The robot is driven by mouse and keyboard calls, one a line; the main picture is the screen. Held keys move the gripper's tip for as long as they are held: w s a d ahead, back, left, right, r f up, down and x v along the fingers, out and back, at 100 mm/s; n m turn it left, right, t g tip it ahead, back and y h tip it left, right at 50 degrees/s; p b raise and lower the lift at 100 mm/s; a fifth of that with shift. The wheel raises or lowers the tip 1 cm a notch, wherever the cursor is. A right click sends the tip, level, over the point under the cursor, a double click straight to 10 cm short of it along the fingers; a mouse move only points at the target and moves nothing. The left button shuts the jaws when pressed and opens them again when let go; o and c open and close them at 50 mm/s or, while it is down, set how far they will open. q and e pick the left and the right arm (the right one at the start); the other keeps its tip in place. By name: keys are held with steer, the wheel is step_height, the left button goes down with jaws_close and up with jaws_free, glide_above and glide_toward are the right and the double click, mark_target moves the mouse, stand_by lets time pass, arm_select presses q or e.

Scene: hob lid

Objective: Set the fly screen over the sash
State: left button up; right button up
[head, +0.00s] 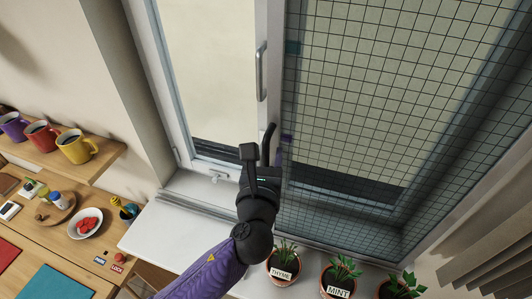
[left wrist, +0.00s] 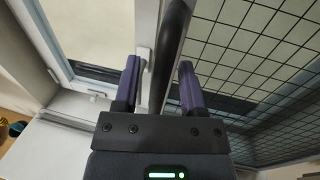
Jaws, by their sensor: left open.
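The fly screen (head: 375,100), a dark square mesh, stands over the right part of the window. It also shows at the right of the left wrist view (left wrist: 265,45). The sash (head: 215,75) is the white-framed pane to its left, with a grey handle (head: 261,70); the mesh is not over this pane. A dark upright handle (head: 268,143) stands at the screen's left edge. My left gripper (head: 266,152) is open at this handle. In the left wrist view the dark handle (left wrist: 170,50) runs between the two purple fingers (left wrist: 159,72), with gaps visible. My right gripper is not in view.
Potted herbs, thyme (head: 283,262), mint (head: 340,277) and another plant (head: 400,287), stand along the sill below the screen. The white sill (head: 160,235) is clear at left. A wooden table (head: 60,237) with a bowl (head: 86,222) and a mug shelf (head: 100,165) are further left.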

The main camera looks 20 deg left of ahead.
arm_select(q)
jaws_close()
stand_by(1.4)
